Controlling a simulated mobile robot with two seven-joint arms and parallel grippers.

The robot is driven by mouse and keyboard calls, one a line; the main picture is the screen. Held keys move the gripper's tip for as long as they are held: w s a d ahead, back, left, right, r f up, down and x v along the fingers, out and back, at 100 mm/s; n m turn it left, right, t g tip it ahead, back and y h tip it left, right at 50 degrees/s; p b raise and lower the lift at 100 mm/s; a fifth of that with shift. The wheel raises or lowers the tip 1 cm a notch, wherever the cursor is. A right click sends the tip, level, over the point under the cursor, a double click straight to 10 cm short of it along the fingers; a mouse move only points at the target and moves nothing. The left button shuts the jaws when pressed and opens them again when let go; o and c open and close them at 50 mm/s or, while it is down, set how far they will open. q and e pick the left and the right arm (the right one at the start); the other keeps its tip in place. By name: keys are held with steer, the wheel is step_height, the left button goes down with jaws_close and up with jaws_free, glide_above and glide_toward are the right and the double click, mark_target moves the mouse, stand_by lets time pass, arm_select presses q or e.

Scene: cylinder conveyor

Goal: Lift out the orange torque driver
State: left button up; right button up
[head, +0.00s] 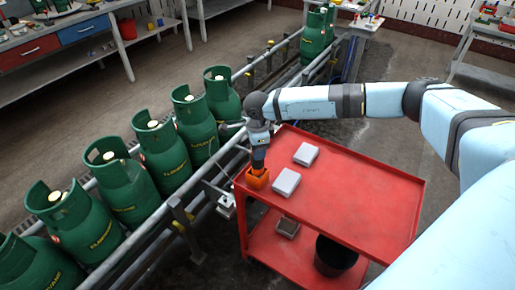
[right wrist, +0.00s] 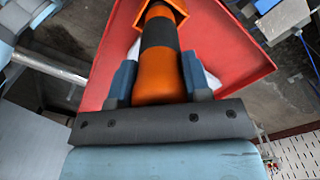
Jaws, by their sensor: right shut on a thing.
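The orange torque driver (right wrist: 157,75) has a dark band around its middle and lies between the two fingers of my right gripper (right wrist: 159,78) in the right wrist view. Its far end points into or over an orange holder (right wrist: 178,12), and I cannot tell how deep it sits. In the head view my right gripper (head: 259,163) points down just above the orange holder (head: 257,179) at the left corner of the red cart (head: 350,195). The driver is mostly hidden there by the gripper. My left gripper is out of view.
Two grey boxes, one nearer (head: 286,182) and one farther (head: 306,154), lie on the cart top. A black bin (head: 334,256) is on the lower shelf. Several green gas cylinders (head: 160,152) stand in a row on the conveyor, left of the cart. The cart top's right side is clear.

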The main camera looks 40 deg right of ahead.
steer(key=shift+r+p, duration=0.9)
steer(key=shift+r, duration=1)
steer(key=shift+r+p, duration=0.9)
steer(key=shift+r, duration=0.8)
